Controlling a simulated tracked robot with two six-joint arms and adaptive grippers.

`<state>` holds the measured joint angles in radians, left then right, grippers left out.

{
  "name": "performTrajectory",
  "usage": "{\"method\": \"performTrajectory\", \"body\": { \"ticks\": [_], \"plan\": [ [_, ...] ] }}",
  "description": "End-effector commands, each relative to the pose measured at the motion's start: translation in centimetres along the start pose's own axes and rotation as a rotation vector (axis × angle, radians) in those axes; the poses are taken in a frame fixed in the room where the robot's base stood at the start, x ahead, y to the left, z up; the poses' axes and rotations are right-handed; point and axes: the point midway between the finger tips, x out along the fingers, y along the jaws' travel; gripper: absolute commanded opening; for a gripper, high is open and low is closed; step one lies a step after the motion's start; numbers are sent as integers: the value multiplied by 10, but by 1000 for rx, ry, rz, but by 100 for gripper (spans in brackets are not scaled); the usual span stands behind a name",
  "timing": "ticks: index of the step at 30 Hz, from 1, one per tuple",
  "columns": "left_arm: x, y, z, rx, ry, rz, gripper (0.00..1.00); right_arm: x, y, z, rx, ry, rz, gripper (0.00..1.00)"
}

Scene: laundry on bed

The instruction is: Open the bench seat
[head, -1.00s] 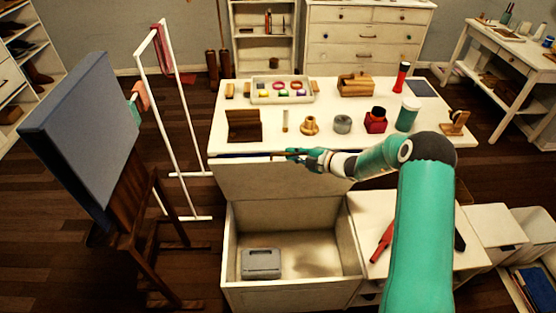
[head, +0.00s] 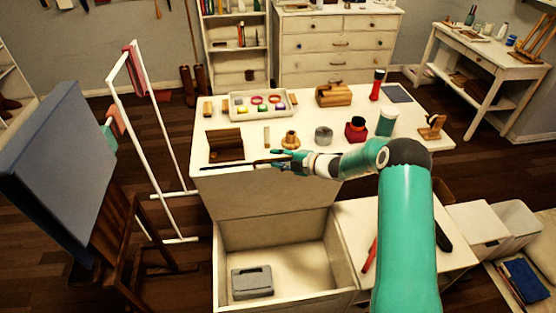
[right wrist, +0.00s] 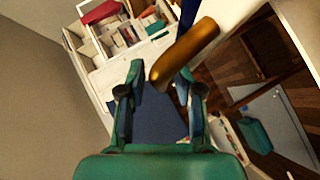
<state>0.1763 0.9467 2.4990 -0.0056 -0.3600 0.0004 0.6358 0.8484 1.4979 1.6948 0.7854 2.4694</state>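The bench seat (head: 260,193) is a pale lid standing raised at the back of the open bench box (head: 290,300). A grey case (head: 252,282) lies inside the box. My right gripper (head: 282,160) is at the lid's upper edge, beside a thin dark bar (head: 253,163); I cannot tell whether they touch. In the right wrist view its fingers (right wrist: 160,92) are apart with nothing clearly held between them. A golden-brown curved bar (right wrist: 185,48) shows just beyond the right-hand finger. My left gripper is out of view.
Behind the lid is a white table (head: 345,160) with a paint tray (head: 232,105), jars and a wooden box. An easel with a blue canvas (head: 55,170) and a white rack (head: 150,150) stand left. A pale cabinet (head: 400,265) with red and black items adjoins the bench.

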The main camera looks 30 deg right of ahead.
Motion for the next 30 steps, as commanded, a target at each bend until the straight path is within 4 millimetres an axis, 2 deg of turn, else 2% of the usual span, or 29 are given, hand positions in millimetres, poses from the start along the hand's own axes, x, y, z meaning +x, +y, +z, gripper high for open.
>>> {"method": "performTrajectory", "body": {
  "ticks": [9, 14, 17, 30],
  "plan": [
    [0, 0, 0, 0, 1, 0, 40, 3, -3, -4, 1, 9, -5, 37],
    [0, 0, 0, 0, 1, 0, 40, -6, -2, -4, 1, 8, -4, 37],
    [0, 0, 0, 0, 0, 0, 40, -19, -2, -3, 2, 7, -4, 37],
    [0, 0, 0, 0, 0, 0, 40, -100, -2, -2, 0, 6, -4, 37]
  ]
}}
